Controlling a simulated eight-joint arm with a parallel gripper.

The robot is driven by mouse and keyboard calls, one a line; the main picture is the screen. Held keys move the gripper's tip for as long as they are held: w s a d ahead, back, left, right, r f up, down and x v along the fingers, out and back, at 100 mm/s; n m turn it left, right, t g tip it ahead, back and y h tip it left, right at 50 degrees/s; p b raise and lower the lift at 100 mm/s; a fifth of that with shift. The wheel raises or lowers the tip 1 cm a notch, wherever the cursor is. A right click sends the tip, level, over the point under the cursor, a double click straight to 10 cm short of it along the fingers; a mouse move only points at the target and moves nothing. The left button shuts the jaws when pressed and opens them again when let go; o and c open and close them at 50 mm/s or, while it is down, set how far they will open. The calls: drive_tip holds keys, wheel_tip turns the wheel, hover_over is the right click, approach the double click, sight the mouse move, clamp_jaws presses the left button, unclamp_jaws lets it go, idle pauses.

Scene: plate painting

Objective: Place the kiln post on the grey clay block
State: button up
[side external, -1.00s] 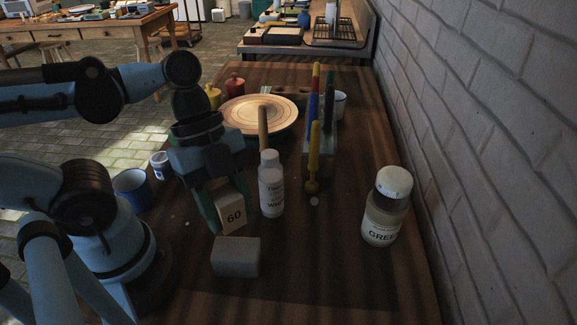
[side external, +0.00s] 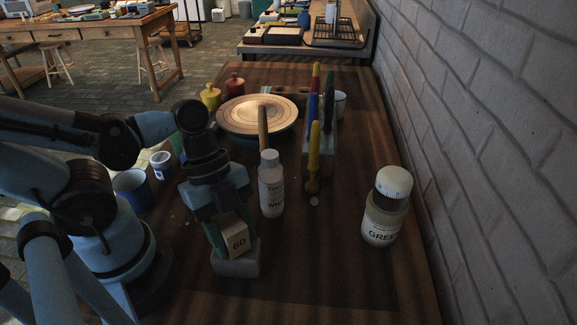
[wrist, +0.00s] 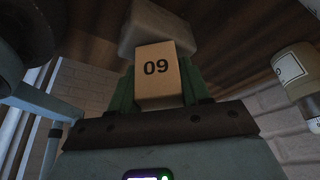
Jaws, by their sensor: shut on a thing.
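The kiln post, a small cream block marked 60 (side external: 238,242), is held between the green fingers of my gripper (side external: 230,244). My gripper is shut on it. The post is slightly tilted in the side view. The grey clay block (side external: 236,268) is right below the post, which hides part of its top. I cannot tell whether the post touches the block. In the wrist view the post (wrist: 158,78) shows its number upside down, between the fingers. The clay block (wrist: 150,27) shows just beyond its end.
A white-capped bottle (side external: 271,190) with a brush handle behind it stands close to the right of my gripper. A jar marked GREE (side external: 384,215) is farther right. Blue (side external: 130,188) and white mugs, a round plate (side external: 257,113) and a tool rack stand behind. The table right of the block is clear.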

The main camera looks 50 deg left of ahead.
drive_tip(key=shift+f, duration=0.1)
drive_tip(key=o, duration=1.2)
drive_tip(key=shift+v, duration=6.1)
drive_tip(key=shift+x, duration=6.1)
